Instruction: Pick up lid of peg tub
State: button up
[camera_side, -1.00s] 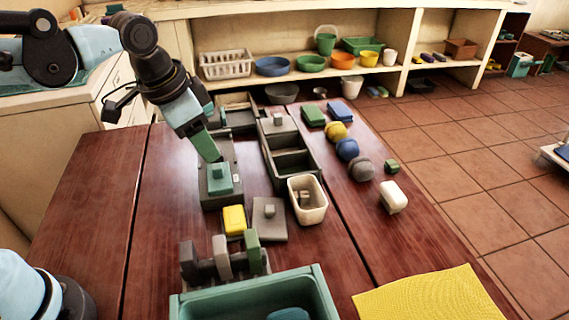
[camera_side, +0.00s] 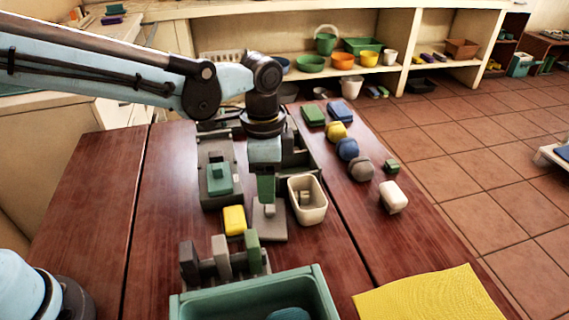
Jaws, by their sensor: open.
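A flat grey square lid with a small knob (camera_side: 275,228) lies on the wooden table, left of a cream tub (camera_side: 318,213) with a small grey piece inside. No label shows which tub is the peg tub; this lid lies closest to the cream one. My gripper (camera_side: 265,200) points down with green fingers, directly over the lid's knob in this view. It is open, and only one finger shows clearly. Whether the fingers touch or straddle the knob cannot be told.
A yellow block (camera_side: 234,220) sits just left of the lid. A grey block with a teal top (camera_side: 219,178) stands behind it. A rack of upright pieces (camera_side: 222,258) and a teal bin (camera_side: 325,290) are in front. Rounded items line the right side.

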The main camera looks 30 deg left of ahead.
aim_at(269, 208)
jog(key=shift+w+f, duration=0.1)
jog(key=shift+f, duration=3.3)
grip_shut()
